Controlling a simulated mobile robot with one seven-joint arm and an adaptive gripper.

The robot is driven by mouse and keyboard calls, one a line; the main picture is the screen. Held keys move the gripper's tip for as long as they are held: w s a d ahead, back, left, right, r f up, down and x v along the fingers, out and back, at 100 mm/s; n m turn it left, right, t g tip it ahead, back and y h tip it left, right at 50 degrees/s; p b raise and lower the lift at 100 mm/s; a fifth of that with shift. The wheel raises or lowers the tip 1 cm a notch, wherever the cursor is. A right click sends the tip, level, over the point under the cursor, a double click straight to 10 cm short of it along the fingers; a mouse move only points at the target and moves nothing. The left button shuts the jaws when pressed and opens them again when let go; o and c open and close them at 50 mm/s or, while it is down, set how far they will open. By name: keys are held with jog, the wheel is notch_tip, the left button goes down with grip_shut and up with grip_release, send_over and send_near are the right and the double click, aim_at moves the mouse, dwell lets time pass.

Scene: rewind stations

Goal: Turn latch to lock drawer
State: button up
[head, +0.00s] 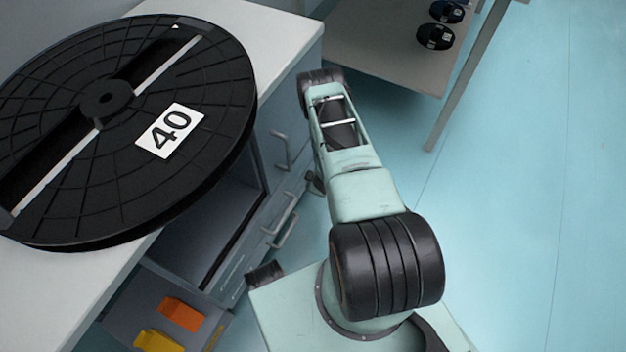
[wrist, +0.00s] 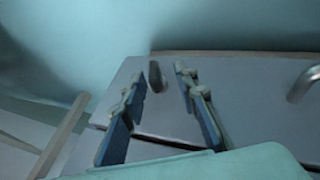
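In the wrist view a short dark grey bar, which looks like the latch (wrist: 156,76), stands out from the grey drawer front (wrist: 240,100). My gripper (wrist: 159,75) is open, with one blue-grey finger on each side of the bar in the picture. I cannot tell whether either finger touches it. A metal drawer handle (wrist: 304,84) is at the right edge of the wrist view. In the head view the drawer cabinet (head: 275,190) has several handles, and my arm hides most of the latch area and the gripper.
A large black reel (head: 75,170) marked 40 lies on the white worktop (head: 285,45). Below it is an open drawer or tray holding an orange block (head: 181,313) and a yellow block (head: 158,341). A shelf table (head: 385,55) stands behind. The blue floor (head: 540,200) at right is clear.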

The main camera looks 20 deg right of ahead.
jog(key=shift+w+d+r, duration=0.1)
jog(key=shift+s+r, duration=0.2)
jog(key=shift+r, duration=0.25)
jog(key=v, duration=1.1)
jog(key=shift+f, duration=0.15)
